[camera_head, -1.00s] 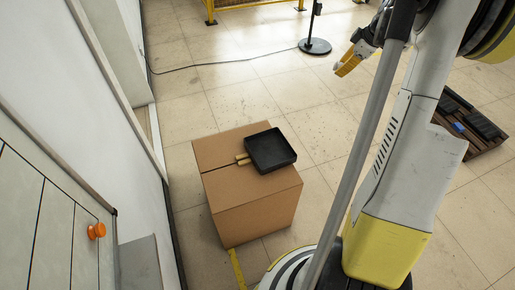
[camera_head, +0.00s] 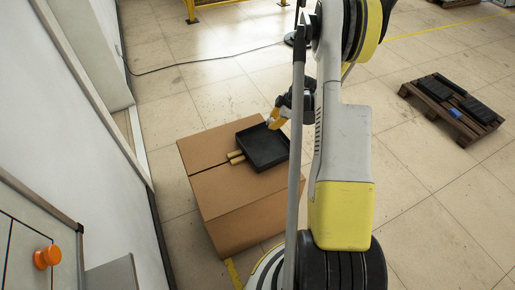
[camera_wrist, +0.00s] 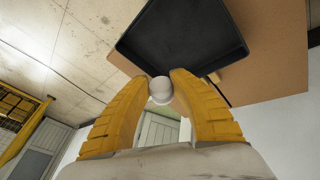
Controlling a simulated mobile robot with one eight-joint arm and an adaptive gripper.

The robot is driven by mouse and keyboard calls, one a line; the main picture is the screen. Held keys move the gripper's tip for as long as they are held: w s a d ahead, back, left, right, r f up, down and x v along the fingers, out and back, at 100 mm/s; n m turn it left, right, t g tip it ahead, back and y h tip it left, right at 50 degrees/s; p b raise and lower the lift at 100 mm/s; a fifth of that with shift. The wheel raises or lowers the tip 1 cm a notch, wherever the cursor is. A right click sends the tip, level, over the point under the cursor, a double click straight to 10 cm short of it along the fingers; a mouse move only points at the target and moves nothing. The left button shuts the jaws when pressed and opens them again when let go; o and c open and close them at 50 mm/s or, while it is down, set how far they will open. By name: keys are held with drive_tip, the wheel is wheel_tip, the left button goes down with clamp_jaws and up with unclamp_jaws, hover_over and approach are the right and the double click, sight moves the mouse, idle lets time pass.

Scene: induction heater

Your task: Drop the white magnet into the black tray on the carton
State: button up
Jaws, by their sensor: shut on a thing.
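The white magnet (camera_wrist: 161,90) is a small rounded piece held between the yellow fingertips of my gripper (camera_wrist: 160,88) in the wrist view. In the head view my gripper (camera_head: 274,119) is at the far right corner of the black tray (camera_head: 264,150), partly behind my arm. The square, shallow black tray (camera_wrist: 185,35) lies ahead of the fingertips in the wrist view, and its visible floor is empty. The tray sits on the brown carton (camera_head: 215,188). The magnet is too small to make out clearly in the head view.
A pallet with black items (camera_head: 452,105) stands on the floor at right. A wall and a cabinet with an orange knob (camera_head: 47,257) are at left. A cable crosses the open floor behind.

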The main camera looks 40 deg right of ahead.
wheel_tip(320, 180, down, 6)
drive_tip(key=b, duration=0.3)
drive_tip(key=shift+r, duration=0.1)
drive_tip(key=o, duration=0.9)
drive_tip(key=v, duration=1.2)
